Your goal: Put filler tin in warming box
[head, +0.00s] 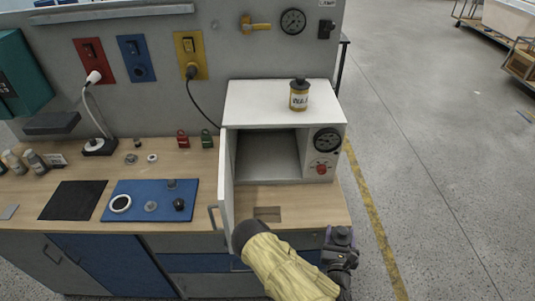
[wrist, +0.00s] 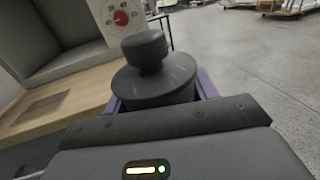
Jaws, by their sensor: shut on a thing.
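The white warming box (head: 284,107) stands on the right of the bench with its door (head: 226,185) swung open on the left side. Its inside looks empty. My gripper (head: 341,240) is shut on what appears to be the filler tin, just off the bench's right front corner, to the right of and below the box opening. In the wrist view the tin's dark grey knobbed lid (wrist: 152,75) shows between the purple fingers. It looks roughly upright. The tin's body and label are hidden.
A yellow tin (head: 299,95) with a dark lid, its label starting "WA", stands on the box top. A blue mat (head: 150,201) with small parts lies left of the door. A recess (head: 267,213) is cut in the bench before the box.

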